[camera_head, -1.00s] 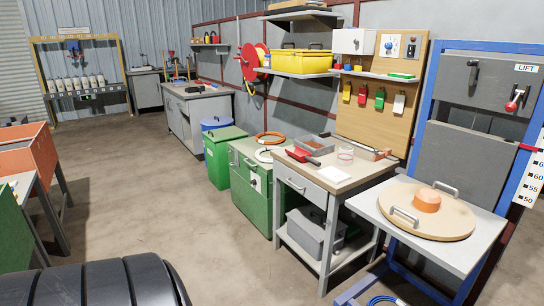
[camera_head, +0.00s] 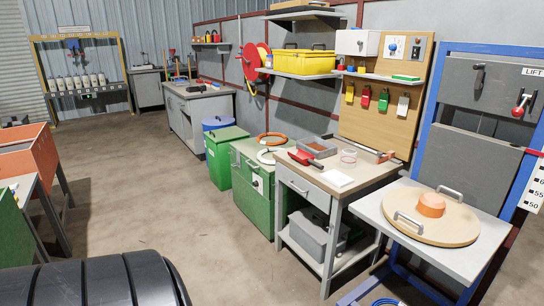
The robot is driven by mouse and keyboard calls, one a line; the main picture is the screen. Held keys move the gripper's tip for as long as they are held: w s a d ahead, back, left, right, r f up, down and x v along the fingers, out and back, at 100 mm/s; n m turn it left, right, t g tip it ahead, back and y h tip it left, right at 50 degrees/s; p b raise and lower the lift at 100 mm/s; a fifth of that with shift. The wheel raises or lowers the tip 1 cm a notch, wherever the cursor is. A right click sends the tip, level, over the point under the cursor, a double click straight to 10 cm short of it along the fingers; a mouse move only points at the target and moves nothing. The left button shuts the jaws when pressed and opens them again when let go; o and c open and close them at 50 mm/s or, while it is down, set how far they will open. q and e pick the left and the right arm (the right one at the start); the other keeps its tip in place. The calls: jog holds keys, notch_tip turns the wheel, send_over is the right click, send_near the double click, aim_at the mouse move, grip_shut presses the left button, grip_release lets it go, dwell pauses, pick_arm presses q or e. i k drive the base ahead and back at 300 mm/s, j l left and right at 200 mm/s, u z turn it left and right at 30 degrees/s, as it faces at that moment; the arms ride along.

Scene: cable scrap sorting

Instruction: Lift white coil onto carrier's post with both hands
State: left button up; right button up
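A white coil (camera_head: 266,156) lies on top of the green cabinet (camera_head: 249,187), near its right edge beside the grey workbench. An orange coil (camera_head: 270,138) lies behind it on the same top. A round wooden board (camera_head: 459,226) with two metal handles and an orange hub (camera_head: 431,205) in its middle lies on the lift's grey platform; I cannot tell whether this is the carrier. Neither of my grippers shows.
The workbench (camera_head: 341,184) holds a red tool, a grey tray, white paper and a clear round dish. Green and blue bins (camera_head: 223,160) stand left of the cabinet. A black ribbed object (camera_head: 95,283) fills the lower left. The middle floor is clear.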

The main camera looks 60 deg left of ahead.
aim_at(430, 211)
jog(key=j, duration=0.4)
jog(key=i+j+u, duration=0.1)
jog(key=j, duration=0.25)
jog(key=i+j, duration=0.15)
jog(key=j, duration=0.25)
jog(key=j+u, duration=0.1)
jog(key=j, duration=0.25)
jog(key=i+j+u, duration=0.1)
jog(key=j, duration=0.3)
jog(key=i, duration=0.05)
